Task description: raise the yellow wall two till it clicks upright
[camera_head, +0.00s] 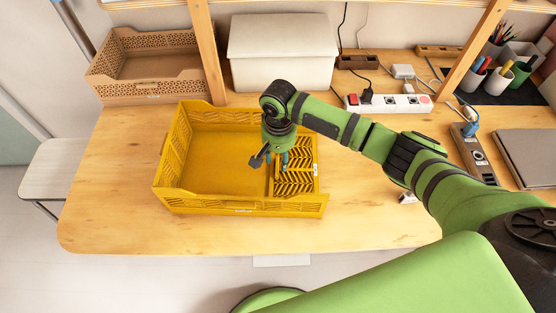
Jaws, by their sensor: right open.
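A yellow folding crate (216,185) stands on the wooden table. Its back wall, left wall and front wall stand upright. At its right end a yellow slotted wall panel (298,182) lies folded down inside, low over the crate floor. A small white label shows near its right edge. I cannot read which wall is number two. My right gripper (277,164) points down over the inner left part of this panel, fingers apart and empty. Its wrist hides part of the panel and back wall. I cannot tell whether the fingertips touch the panel. My left gripper is out of view.
A brown crate (157,66) stands at the back left, beside a wooden post. A white lidded box (282,58) is behind the yellow crate. A power strip (388,104), pen cups and a laptop (524,157) are to the right. The table's front left is clear.

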